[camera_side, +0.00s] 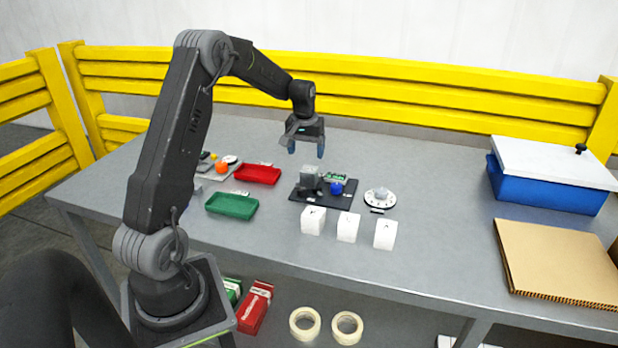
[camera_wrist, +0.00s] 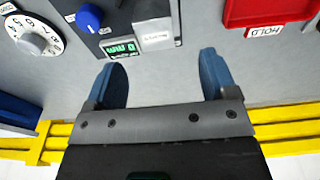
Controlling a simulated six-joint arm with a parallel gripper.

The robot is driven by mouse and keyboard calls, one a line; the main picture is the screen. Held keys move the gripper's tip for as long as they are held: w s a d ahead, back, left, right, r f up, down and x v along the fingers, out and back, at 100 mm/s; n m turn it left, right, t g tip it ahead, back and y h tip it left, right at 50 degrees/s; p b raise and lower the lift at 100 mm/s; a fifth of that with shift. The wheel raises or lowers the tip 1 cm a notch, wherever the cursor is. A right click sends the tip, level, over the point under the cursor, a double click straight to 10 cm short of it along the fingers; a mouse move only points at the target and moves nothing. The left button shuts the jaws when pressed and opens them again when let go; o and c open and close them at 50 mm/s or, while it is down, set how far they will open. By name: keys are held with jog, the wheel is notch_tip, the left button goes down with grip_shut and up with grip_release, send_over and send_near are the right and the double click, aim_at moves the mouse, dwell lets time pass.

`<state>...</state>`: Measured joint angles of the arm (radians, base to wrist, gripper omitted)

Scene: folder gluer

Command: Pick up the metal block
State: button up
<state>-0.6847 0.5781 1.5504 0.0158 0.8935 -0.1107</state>
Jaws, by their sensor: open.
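The metal block (camera_side: 309,177) is a grey block on the left part of a dark panel (camera_side: 322,198) on the table. A grey shape that looks like the block (camera_wrist: 153,9) is cut off by the top edge of the wrist view. A blue knob (camera_side: 336,188) and a green display (camera_side: 336,177) are on the panel beside the block. My gripper (camera_side: 306,150) points down above the table, behind and higher than the block. Its two blue fingers (camera_wrist: 163,65) are apart with nothing between them.
Three white cubes (camera_side: 347,227) stand in front of the panel. A numbered dial (camera_side: 379,199) is to its right. Red (camera_side: 257,173) and green (camera_side: 231,206) trays lie to its left. A blue bin (camera_side: 545,187) and cardboard (camera_side: 556,262) are far right. A yellow barrier (camera_side: 430,83) runs behind.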

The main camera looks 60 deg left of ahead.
aim_at(309, 169)
jog(key=f, duration=0.5)
jog(key=w+f, duration=0.1)
jog(key=f, duration=0.2)
jog(key=shift+a, duration=0.15)
jog(key=shift+c, duration=0.4)
jog(key=c, duration=1.1)
jog(key=shift+r, duration=0.1)
jog(key=shift+c, duration=0.6)
